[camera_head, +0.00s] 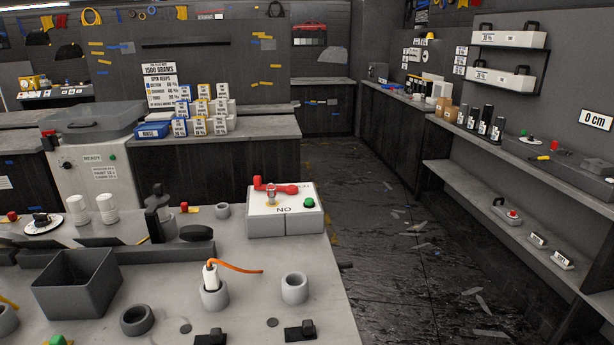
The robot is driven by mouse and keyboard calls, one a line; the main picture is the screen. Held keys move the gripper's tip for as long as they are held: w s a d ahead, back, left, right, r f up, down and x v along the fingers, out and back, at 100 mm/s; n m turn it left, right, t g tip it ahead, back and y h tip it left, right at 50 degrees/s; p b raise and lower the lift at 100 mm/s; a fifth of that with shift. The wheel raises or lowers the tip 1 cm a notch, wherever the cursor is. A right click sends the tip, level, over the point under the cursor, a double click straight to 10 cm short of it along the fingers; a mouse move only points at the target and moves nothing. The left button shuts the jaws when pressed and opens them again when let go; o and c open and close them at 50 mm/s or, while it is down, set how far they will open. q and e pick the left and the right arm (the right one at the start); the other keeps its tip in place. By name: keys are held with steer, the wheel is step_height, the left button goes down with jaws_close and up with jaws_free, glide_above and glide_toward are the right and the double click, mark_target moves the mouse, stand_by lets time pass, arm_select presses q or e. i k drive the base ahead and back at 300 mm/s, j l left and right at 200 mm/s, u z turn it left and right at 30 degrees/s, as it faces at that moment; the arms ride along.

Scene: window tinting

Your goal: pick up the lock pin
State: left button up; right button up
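No lock pin shows clearly enough to be named for certain. A small ring-topped metal piece (271,196) stands on the white switch box (257,222), beside its red lever (280,188); it may be the pin. A small white piece (210,276) with an orange cord (240,268) stands upright in a grey cup (214,295) on the near table; I cannot tell what it is. Neither of my grippers is in view.
The near table (170,335) also bears an empty grey cup (294,288), a dark open bin (76,284), a grey ring (137,320) and black clips. A green button (309,203) is on the switch box. Shelves line the right wall; the littered floor (400,260) lies between.

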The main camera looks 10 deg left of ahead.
mark_target(271, 193)
steer(key=z, duration=0.25)
steer(key=i+l+z, duration=0.1)
steer(key=l, duration=0.3)
steer(key=i+l, duration=0.1)
steer(key=l, duration=0.3)
steer(key=i+l+z, duration=0.2)
steer(key=l, duration=0.3)
steer(key=i+l+z, duration=0.25)
steer(key=i+l, duration=0.2)
steer(key=i+l+u, duration=0.2)
steer(key=i, duration=0.25)
steer(key=i+l+u, duration=0.15)
steer(key=i, duration=0.3)
steer(key=i+l+u, duration=0.2)
steer(key=i, duration=0.25)
steer(key=i+u, duration=0.3)
steer(key=u, duration=0.15)
steer(key=i+l+u, duration=0.1)
steer(key=i+u, duration=0.25)
steer(key=u, duration=0.15)
steer(key=i+l+u, duration=0.2)
steer(key=u, duration=0.25)
steer(key=i+l+u, duration=0.15)
steer(key=u, duration=0.25)
steer(key=i+l+u, duration=0.25)
steer(key=u, duration=0.15)
steer(key=i+l+u, duration=0.3)
steer(key=u, duration=0.15)
